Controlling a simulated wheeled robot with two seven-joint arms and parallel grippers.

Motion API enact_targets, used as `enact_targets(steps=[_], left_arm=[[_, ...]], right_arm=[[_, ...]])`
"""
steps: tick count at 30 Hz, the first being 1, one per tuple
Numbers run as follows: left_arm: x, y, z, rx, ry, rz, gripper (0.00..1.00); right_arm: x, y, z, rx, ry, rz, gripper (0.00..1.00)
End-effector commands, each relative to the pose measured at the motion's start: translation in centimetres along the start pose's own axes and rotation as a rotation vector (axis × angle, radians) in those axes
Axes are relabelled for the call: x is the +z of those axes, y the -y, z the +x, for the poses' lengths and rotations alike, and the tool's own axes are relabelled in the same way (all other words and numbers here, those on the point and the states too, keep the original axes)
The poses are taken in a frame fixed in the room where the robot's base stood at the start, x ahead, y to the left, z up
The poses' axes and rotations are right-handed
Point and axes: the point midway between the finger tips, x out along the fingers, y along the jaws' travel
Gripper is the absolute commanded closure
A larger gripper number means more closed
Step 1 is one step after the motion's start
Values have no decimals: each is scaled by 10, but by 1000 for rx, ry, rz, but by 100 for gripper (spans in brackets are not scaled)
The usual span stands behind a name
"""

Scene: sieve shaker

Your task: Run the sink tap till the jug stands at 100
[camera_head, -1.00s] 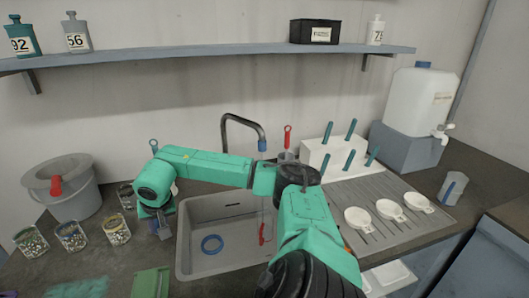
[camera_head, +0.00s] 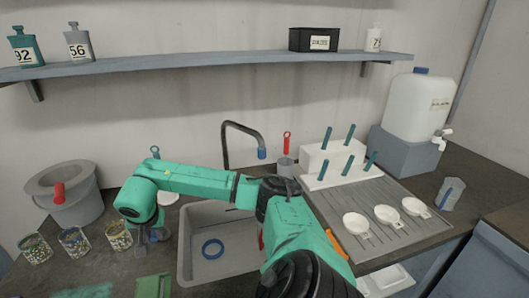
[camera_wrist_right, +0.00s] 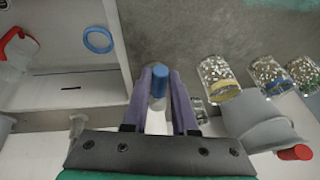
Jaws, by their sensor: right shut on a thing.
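The sink tap (camera_head: 240,127) is a dark curved spout with a blue tip, reaching over the grey sink (camera_head: 190,270). A clear vessel with a red handle stands in the sink in the right wrist view (camera_wrist_right: 15,55). In the head view my arm mostly hides it. Another clear jug with a blue handle (camera_head: 450,194) stands at the far right. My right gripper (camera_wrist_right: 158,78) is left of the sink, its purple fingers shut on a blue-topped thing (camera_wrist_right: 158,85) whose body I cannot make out. I see no reading or running water.
Several bead-filled jars (camera_head: 76,241) and a grey bucket (camera_head: 75,205) stand left of my gripper. At the right are a ribbed drainboard (camera_head: 395,245) with white dishes, a rack and a large water container (camera_head: 420,105).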

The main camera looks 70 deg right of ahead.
Motion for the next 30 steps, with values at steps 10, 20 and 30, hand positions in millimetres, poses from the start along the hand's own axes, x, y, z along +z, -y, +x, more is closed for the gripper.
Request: enact_targets(steps=[10,20,30], left_arm=[[2,0,19,0,0,0,34],[0,0,2,0,0,0,34],[0,0,-4,0,0,0,34]], right_arm=[[-8,-22,-1,-111,37,-255,100],[-5,-8,-7,-66,19,-135,100],[-3,2,-2,-6,-7,9,100]])
